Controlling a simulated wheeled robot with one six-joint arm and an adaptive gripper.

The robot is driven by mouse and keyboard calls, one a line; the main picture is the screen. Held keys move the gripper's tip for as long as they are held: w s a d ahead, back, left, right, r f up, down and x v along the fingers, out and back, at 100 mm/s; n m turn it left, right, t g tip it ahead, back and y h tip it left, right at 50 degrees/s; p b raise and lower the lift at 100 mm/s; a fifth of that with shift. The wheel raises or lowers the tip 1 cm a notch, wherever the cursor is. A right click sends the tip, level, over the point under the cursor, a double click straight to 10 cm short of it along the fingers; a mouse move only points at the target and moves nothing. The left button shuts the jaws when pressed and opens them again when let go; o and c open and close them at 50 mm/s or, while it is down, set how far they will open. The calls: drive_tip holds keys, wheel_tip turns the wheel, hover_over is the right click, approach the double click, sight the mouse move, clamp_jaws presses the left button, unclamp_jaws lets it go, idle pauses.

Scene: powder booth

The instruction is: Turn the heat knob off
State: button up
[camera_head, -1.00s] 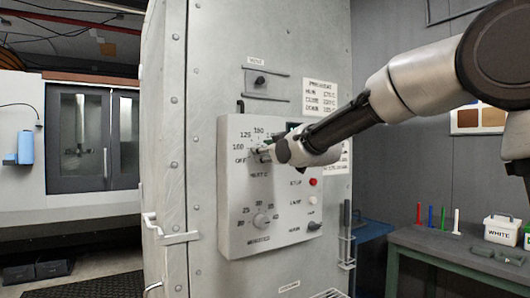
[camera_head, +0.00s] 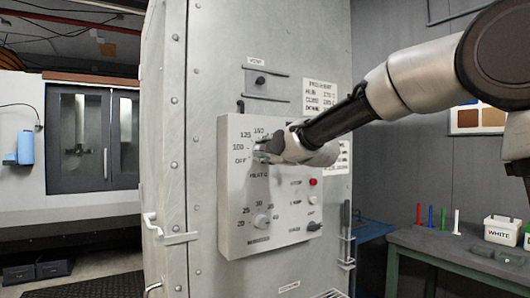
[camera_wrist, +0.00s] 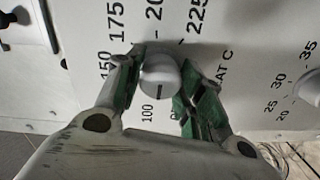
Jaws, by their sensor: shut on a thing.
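The heat knob (camera_wrist: 160,76) is a round grey-white knob on the control panel, seen in the wrist view between my fingers. A dark line on its face points down the picture, near the 100 mark. My gripper (camera_wrist: 160,84) has green-padded fingers closed on both sides of the knob. The fingers hide part of the printed scale; 150, 175 and 225 show around it. In the head view my gripper (camera_head: 262,152) is at the upper dial of the control panel (camera_head: 230,215), beside the 100 and OFF marks, and covers the knob.
A second knob (camera_head: 261,221) with a 20 to 40 scale sits lower on the panel. A red button (camera_head: 313,182), a lamp and a dark switch (camera_head: 314,226) are at the right. A bench (camera_head: 450,246) with coloured sticks and a WHITE tub (camera_head: 502,230) stands right.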

drive_tip(key=n, duration=0.5)
drive_tip(key=shift+f+n, duration=0.1)
drive_tip(key=shift+n, duration=0.6)
drive_tip(key=o, duration=1)
drive_tip(key=v, duration=1.2)
drive_tip(key=shift+s+a+f, duration=0.1)
